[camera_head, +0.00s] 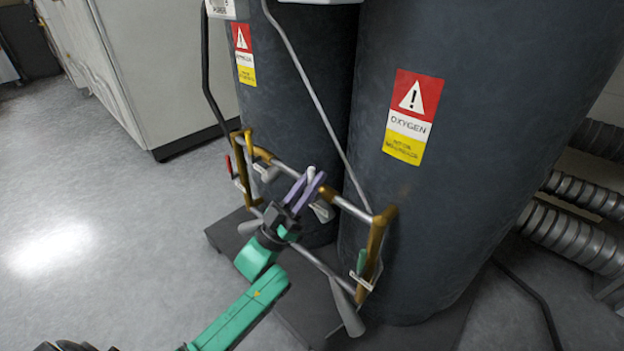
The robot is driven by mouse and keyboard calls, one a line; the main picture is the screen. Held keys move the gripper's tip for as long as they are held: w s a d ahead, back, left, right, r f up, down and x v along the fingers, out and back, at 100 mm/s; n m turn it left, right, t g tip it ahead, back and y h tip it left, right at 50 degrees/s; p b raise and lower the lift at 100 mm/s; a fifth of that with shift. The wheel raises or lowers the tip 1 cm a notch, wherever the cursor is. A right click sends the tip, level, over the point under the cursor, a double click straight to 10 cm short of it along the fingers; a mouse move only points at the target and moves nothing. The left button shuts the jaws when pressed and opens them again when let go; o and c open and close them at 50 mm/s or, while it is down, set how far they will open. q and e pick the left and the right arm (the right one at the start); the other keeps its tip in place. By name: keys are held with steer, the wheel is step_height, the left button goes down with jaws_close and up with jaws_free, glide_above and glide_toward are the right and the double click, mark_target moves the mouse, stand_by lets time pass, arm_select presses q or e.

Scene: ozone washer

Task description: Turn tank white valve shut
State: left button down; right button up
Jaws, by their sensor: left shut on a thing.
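Two large dark tanks stand side by side, a front tank (470,150) with an oxygen warning label (412,115) and a rear tank (290,110). A pipe frame (350,208) with brass-coloured ends runs across in front of them. My left gripper (311,178), with purple fingers, is at the middle of this frame. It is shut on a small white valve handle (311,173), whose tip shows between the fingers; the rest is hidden. Another pale handle (322,210) hangs just right of the fingers. My right gripper is not in view.
A red handle (229,165) is at the frame's left end and a green one (361,262) at its right end. Grey ribbed hoses (570,235) lie at the right. A pale cabinet (160,70) stands at the back left. The floor (90,210) at left is clear.

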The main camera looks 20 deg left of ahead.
arm_select(q)
steer(key=c, duration=0.8)
jaws_free()
steer(key=shift+o, duration=0.2)
steer(key=v, duration=1.4)
steer(key=shift+s+f, duration=0.15)
steer(key=shift+f, duration=0.1)
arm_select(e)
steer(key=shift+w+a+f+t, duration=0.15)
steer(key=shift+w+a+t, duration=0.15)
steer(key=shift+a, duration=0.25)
arm_select(q)
steer(key=shift+a, duration=0.1)
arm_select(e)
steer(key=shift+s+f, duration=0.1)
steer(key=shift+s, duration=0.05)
